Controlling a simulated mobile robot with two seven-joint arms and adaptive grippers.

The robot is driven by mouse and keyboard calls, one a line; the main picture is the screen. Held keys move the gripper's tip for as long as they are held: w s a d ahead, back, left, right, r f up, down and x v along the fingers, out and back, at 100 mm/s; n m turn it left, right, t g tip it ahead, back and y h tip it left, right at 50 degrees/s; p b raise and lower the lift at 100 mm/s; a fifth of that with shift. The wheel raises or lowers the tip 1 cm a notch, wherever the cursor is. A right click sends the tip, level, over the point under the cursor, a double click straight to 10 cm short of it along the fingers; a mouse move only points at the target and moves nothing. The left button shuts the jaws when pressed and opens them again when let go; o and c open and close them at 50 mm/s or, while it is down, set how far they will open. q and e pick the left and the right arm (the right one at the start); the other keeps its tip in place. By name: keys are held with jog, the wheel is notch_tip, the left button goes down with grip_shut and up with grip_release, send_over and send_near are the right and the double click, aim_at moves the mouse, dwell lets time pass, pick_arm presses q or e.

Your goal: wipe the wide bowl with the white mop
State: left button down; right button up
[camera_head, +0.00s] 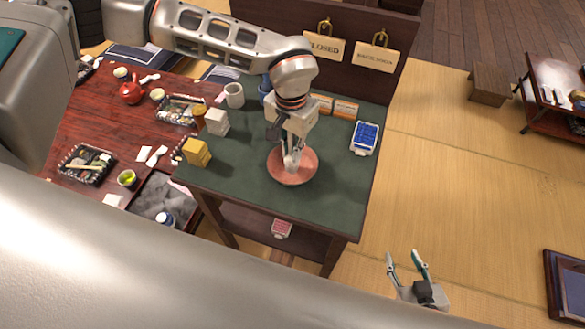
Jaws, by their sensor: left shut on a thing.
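The wide bowl (308,168) is a shallow reddish-pink dish standing on the green top of the small table, near its middle. My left gripper (292,156) points down over the bowl with its fingers low inside the rim. It is shut on a thin, pale thing that reaches toward the bowl's inside; this appears to be the white mop, but the gripper hides most of it. I cannot tell whether the mop touches the bowl. My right gripper (407,268) is open and empty, low at the right above the tatami, away from the table.
The green-topped table (335,200) also carries yellow (197,152) and white boxes (216,122), a mug (234,95), orange boxes (345,109) and a blue-topped box (365,137). A sign board (285,35) rises behind. A red lunch table (95,115) stands left.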

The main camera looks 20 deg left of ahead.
pick_arm(q)
jog(key=n, duration=0.3)
jog(key=n+b, duration=0.1)
jog(key=n, duration=0.2)
jog(key=shift+w+d+f, duration=0.1)
jog(key=shift+d, duration=0.1)
jog(key=n+b, duration=0.1)
jog(key=n, duration=0.3)
jog(key=shift+d, duration=0.1)
jog(key=m, duration=0.1)
jog(key=m+p, duration=0.1)
jog(key=shift+w+r+m, duration=0.15)
jog(key=shift+r+m, duration=0.05)
jog(key=shift+m, duration=0.2)
jog(key=m+p, duration=0.1)
jog(key=m, duration=0.3)
jog(key=shift+a, duration=0.2)
jog(key=m+p, duration=0.1)
jog(key=m, duration=0.1)
jog(key=m+p, duration=0.1)
jog(key=m, duration=0.2)
jog(key=shift+w+a+r+p, duration=0.1)
jog(key=shift+a+p, duration=0.05)
jog(key=shift+p, duration=0.2)
jog(key=shift+m+p, duration=0.35)
jog(key=shift+m, duration=0.65)
